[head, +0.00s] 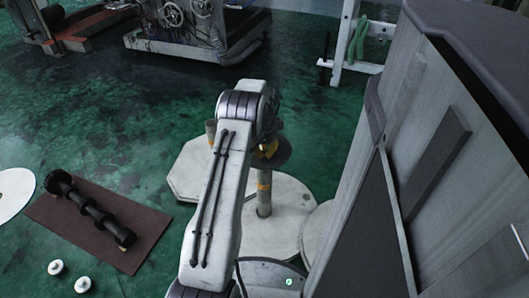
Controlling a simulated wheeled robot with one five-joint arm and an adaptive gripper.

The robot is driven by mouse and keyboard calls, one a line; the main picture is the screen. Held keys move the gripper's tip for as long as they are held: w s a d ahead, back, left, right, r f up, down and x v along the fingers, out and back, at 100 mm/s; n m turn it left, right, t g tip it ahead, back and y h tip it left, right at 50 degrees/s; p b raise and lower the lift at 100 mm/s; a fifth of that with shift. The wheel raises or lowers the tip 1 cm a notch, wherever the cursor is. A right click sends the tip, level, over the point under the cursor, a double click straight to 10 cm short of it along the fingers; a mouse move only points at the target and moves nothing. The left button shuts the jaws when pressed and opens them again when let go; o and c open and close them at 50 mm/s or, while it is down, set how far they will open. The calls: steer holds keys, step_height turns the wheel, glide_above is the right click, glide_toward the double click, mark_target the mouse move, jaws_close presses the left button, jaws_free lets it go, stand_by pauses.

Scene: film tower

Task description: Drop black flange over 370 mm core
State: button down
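A dark round flange (281,154) is level with the top of an upright, pale core (264,198) with an orange band. The core stands on a round white base (286,205). From this angle I cannot tell whether the flange is around the core or just above it. My gripper (266,149), dark with yellow parts, points down at the flange's middle. My arm hides much of it, so its grip on the flange is unclear.
A shorter brownish post (210,128) stands on a pale octagonal plate (190,172) behind my arm. A grey cabinet-like structure (440,150) closes off the right. At left, a black spool-like part (88,208) lies on a brown mat (60,225). Green floor is open behind.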

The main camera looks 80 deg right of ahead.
steer(key=shift+f+b, duration=1.7)
steer(key=shift+f, duration=0.85)
steer(key=shift+f+b, duration=0.4)
steer(key=shift+f, duration=0.8)
stand_by(0.4)
steer(key=c, duration=1.3)
jaws_free()
steer(key=shift+c, duration=0.2)
steer(key=shift+r, duration=0.1)
steer(key=r, duration=1.2)
steer(key=shift+a, duration=0.4)
